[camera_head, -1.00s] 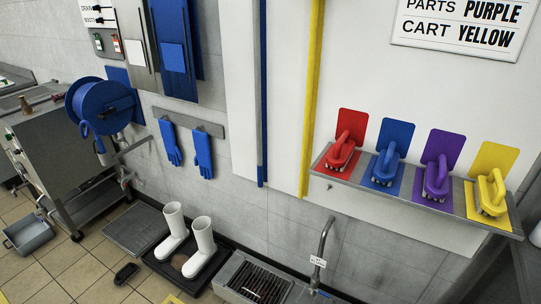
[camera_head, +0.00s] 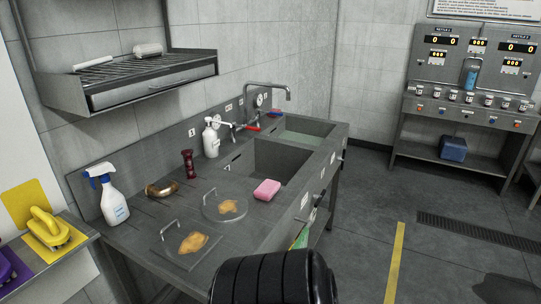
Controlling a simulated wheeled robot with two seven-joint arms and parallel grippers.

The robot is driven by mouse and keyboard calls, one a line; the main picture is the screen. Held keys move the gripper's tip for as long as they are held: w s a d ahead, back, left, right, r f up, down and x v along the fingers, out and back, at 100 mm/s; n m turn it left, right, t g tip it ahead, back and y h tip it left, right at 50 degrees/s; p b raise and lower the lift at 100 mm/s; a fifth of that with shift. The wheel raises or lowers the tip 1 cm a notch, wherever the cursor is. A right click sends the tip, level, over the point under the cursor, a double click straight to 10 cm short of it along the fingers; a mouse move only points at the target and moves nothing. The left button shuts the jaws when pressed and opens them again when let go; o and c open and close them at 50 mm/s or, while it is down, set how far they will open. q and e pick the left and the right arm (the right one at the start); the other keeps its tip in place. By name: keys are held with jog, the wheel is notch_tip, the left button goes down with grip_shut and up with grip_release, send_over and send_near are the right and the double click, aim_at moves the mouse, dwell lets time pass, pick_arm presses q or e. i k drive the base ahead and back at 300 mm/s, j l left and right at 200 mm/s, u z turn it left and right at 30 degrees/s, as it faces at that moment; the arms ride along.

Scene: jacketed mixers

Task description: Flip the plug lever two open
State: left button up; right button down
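A steel sink bench stands at the centre, with a near basin (camera_head: 285,160) and a far basin (camera_head: 300,140). On its front face is a small dark handle-like part (camera_head: 320,198) beside a white label (camera_head: 304,201); another white label (camera_head: 333,158) sits farther along. I cannot tell which part is plug lever two, or its position; these parts are too small. Neither of my grippers shows.
A pink sponge (camera_head: 267,190), a round lid (camera_head: 225,207), a flat lid (camera_head: 186,245) and a spray bottle (camera_head: 112,196) are on the bench. A tap (camera_head: 270,88) rises behind the basins. A control console (camera_head: 468,110) stands at right. Open floor (camera_head: 370,215) lies between.

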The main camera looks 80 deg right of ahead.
aim_at(343, 159)
jog(key=z, duration=3.3)
jog(key=i+l, duration=0.25)
jog(key=i, duration=0.55)
jog(key=i+l+z, duration=0.15)
jog(key=i, duration=0.6)
jog(key=i+l, duration=0.25)
jog(key=i, duration=0.55)
jog(key=i+l+z, duration=0.15)
jog(key=i, duration=0.65)
